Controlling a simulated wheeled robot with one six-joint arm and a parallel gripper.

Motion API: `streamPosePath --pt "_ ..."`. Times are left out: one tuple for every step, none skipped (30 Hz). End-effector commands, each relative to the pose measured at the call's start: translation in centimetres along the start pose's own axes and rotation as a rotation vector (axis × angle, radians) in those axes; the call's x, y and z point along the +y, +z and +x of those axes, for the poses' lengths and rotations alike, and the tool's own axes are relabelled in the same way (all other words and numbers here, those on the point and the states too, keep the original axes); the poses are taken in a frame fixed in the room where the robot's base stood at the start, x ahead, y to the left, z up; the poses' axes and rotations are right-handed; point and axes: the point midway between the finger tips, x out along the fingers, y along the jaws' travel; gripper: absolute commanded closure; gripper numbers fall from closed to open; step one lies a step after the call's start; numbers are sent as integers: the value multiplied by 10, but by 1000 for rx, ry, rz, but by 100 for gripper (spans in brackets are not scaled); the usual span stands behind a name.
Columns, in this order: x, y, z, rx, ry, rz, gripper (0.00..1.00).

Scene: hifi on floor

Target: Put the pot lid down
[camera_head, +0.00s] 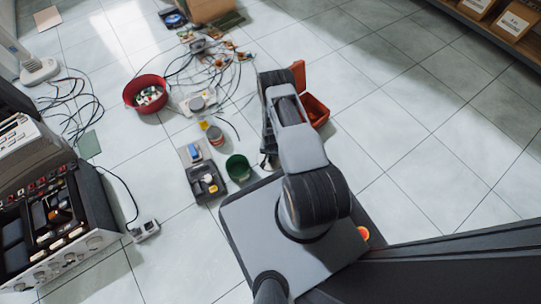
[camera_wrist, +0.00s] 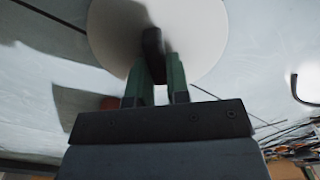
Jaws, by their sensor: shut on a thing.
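The pot lid (camera_wrist: 205,38) shows in the wrist view as a large pale round disc at the top. Its dark knob (camera_wrist: 152,40) stands between the green fingers of my gripper (camera_wrist: 157,75), which is shut on it. The lid's top edge is cut off by the frame. In the head view my own arm hides the lid, and the fingertips cannot be made out there. No pot can be made out in either view.
Near my arm are a red open box (camera_head: 316,110), a green cup (camera_head: 238,167), a small can (camera_head: 214,135) and a black tray (camera_head: 196,193). A red bowl (camera_head: 132,95) and tangled cables (camera_head: 218,68) lie farther back. The tiled floor at right (camera_head: 420,140) is clear.

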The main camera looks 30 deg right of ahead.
Motion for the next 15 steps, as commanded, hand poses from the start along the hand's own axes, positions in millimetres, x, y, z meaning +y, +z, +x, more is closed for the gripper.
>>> streamPosePath --pt "0 -1 -1 1 -1 1 100" --pt "0 -1 -2 1 -1 1 100" --pt "0 -1 -2 1 -1 1 100" --pt "0 -1 -2 1 0 1 100" --pt "0 0 -2 1 0 0 100" --pt "0 0 -2 1 0 0 100" --pt "0 0 -1 1 0 0 100" --pt "0 0 0 1 0 0 100" --pt "0 0 1 1 0 0 100" --pt "-1 0 2 1 0 -1 100" --pt "-1 0 1 1 0 -1 81" --pt "-1 0 1 1 0 -2 77" --pt "-1 0 1 1 0 -2 74" --pt "-1 0 1 1 0 -2 71" --pt "-1 0 1 1 0 -2 67"
